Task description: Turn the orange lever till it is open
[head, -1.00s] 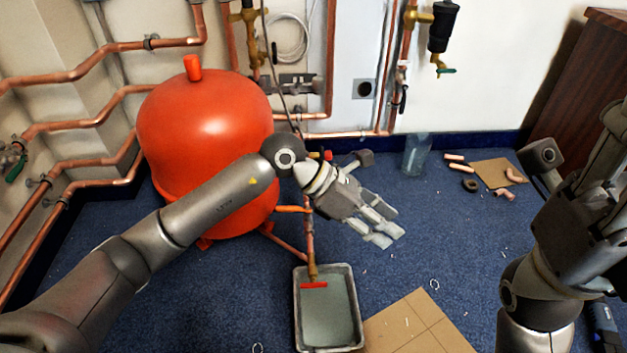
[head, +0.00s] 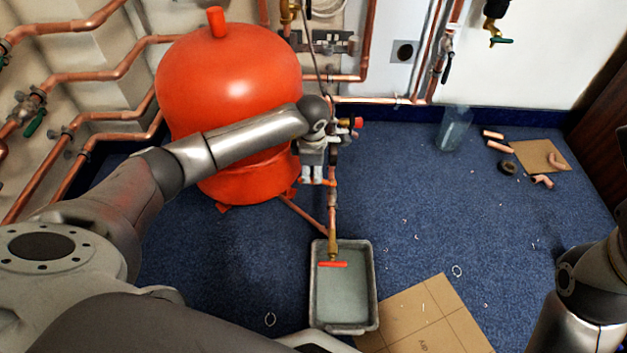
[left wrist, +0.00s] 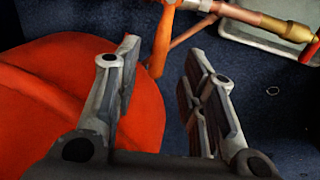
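The orange lever (left wrist: 162,42) is a short bar on the pipe beside the red tank (head: 228,85). In the left wrist view it lies between the fingers of my left gripper (left wrist: 160,50), which is open. I see gaps beside the bar there and cannot tell whether a finger touches it. In the head view my left gripper (head: 318,178) points down at the vertical pipe and hides most of the lever (head: 329,183). My right gripper is out of view; only part of that arm shows at the right edge.
A grey tray (head: 372,290) stands under the brass pipe end with a red handle (head: 333,264). A cardboard sheet (head: 425,318) lies beside it. A clear jar (head: 453,128) and copper fittings (head: 500,146) are farther back. Blue carpet to the right is mostly free.

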